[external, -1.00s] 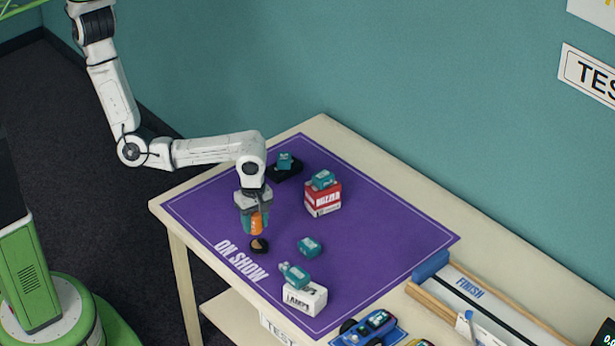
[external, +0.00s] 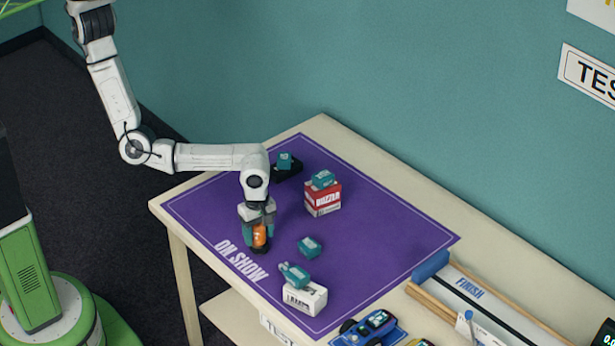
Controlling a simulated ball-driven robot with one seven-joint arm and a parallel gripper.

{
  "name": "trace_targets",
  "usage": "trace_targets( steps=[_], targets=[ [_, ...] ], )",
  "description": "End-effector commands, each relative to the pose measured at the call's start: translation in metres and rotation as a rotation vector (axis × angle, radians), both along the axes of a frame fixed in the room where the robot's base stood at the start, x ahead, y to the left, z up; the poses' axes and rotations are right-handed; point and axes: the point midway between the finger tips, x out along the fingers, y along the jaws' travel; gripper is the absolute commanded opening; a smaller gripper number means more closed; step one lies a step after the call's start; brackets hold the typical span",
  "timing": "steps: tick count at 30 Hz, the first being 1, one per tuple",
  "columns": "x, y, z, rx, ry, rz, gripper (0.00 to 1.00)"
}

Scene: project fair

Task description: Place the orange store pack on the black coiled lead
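The orange store pack (external: 260,235) is held upright between the teal-tipped fingers of my gripper (external: 259,238), near the front left of the purple mat. My gripper is shut on it. A small round black thing, which looks like the black coiled lead (external: 260,250), lies on the mat right under the pack. The pack and fingers hide most of it. The pack's lower end is at or just above it; I cannot tell whether they touch.
The purple mat (external: 377,220) covers much of the table. A teal pack (external: 310,246) lies right of my gripper. Other teal packs top a red box (external: 323,200), a white box (external: 305,299) and a black thing (external: 288,171) at the back. A blue car (external: 368,327) stands in front.

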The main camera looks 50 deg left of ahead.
Motion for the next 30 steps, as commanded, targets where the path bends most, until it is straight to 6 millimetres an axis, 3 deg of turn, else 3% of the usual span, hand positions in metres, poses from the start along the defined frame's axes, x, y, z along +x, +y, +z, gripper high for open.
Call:
trace_targets(
  steps=[3,14,30],
  targets=[
    [0.0,0.0,0.0,0.0,0.0,0.0,0.7],
    [0.0,0.0,0.01,-0.001,-0.002,0.0,0.7],
    [0.001,-0.001,0.107,-0.003,-0.002,0.001,0.7]
  ],
)
